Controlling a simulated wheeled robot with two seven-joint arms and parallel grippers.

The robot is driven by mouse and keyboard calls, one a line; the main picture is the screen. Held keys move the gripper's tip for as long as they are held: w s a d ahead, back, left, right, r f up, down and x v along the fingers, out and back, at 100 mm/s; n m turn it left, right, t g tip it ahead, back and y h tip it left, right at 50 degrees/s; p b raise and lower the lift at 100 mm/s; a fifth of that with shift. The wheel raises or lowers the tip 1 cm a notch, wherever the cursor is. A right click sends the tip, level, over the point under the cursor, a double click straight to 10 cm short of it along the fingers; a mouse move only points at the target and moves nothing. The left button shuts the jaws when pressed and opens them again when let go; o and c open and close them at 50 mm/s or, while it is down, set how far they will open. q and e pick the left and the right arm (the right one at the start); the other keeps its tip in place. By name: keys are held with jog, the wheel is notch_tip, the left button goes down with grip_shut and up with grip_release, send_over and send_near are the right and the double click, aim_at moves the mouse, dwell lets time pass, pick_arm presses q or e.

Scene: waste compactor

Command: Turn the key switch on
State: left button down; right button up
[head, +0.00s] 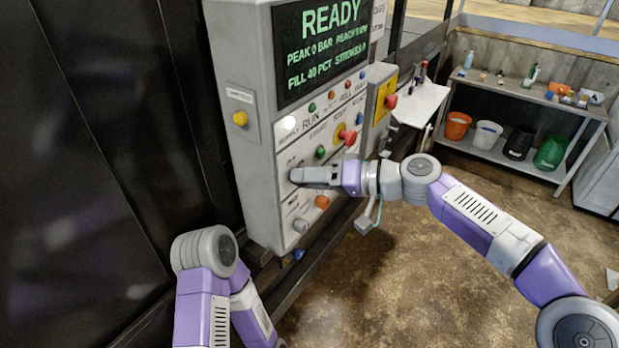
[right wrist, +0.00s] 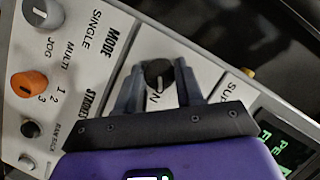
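The grey control panel (head: 262,150) stands in front of me, and its screen (head: 322,50) reads READY. My right gripper (head: 296,176) reaches the lower left part of the panel front. In the right wrist view, my right gripper (right wrist: 160,88) has one finger on each side of a small round black switch (right wrist: 158,72), likely the key switch. Its label is partly hidden, with an N showing. The fingers are close to the switch, but I cannot tell whether they press on it. In the head view my gripper hides this switch. My left gripper is out of view.
A red button on yellow (head: 348,137), a green button (head: 320,152) and an orange knob (head: 322,202) are near my right gripper. The grey mode knob (right wrist: 42,14) is at upper left in the wrist view. A shelf with buckets (head: 488,134) stands at the back right.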

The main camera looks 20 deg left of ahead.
jog(key=o, duration=0.4)
jog(key=b+v, duration=0.1)
jog(key=v, duration=0.6)
jog(key=shift+d, duration=0.3)
